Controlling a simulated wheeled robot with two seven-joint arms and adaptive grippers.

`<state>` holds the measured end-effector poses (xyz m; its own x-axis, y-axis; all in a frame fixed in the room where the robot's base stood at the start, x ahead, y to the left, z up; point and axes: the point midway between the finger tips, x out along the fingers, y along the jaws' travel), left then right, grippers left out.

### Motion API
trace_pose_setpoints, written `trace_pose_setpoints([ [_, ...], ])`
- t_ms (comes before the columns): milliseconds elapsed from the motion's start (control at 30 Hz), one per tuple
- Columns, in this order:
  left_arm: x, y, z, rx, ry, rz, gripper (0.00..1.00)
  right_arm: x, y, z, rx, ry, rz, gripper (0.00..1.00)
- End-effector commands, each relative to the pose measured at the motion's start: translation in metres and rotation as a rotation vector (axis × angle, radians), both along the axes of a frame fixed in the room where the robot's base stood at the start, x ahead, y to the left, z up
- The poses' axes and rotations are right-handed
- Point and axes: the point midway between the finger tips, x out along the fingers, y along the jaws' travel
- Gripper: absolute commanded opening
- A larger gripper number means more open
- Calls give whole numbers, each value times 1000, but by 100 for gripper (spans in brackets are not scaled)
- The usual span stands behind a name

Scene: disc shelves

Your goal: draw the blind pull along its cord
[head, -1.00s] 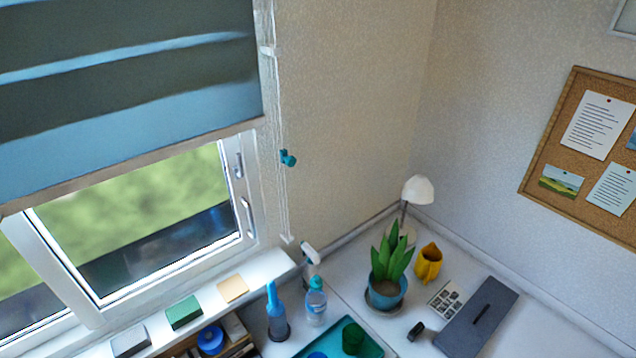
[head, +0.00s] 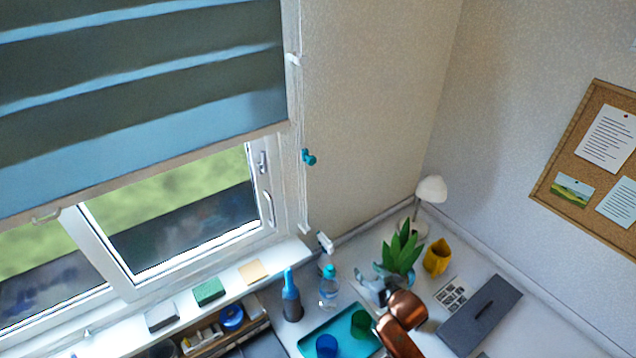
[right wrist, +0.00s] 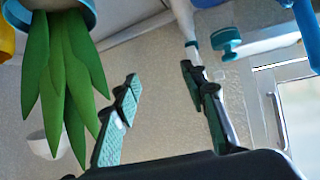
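The teal blind pull (head: 309,157) hangs on a thin pale cord (head: 305,195) beside the right edge of the window, against the beige wall. The striped blind (head: 140,90) covers the upper part of the window. My right gripper (head: 371,285) is low over the desk, in front of the potted plant and well below and right of the pull. In the right wrist view its two fingers (right wrist: 163,97) are spread, with nothing between them. I cannot make out the pull in that view. My left gripper is not in view.
The potted plant (head: 402,250), spray bottle (head: 325,243), clear bottle (head: 329,288) and blue bottle (head: 291,300) stand near my right gripper. A teal tray (head: 345,336) with cups lies below. A lamp (head: 431,188) and yellow pot (head: 437,257) stand behind. The wall around the pull is clear.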

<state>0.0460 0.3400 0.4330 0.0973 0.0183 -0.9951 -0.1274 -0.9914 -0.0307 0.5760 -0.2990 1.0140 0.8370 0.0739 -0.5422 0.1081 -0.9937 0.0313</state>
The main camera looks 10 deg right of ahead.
Motion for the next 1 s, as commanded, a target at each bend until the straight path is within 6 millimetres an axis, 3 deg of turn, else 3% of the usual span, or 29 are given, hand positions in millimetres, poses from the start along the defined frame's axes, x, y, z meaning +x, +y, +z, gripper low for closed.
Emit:
trace_pose_setpoints([
  [33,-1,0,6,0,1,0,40,34,14,61,11,-110,40,40],
  [100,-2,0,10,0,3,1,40,65,35,128,45,-232,90,40],
  [200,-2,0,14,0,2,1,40,91,62,211,92,-369,160,40],
  [300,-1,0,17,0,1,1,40,101,83,273,130,-464,219,40],
  [400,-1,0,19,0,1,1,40,105,97,311,155,-520,260,40],
  [567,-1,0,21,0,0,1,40,111,107,334,172,-552,284,40],
  [1000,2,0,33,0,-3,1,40,168,130,334,172,-551,281,40],
])
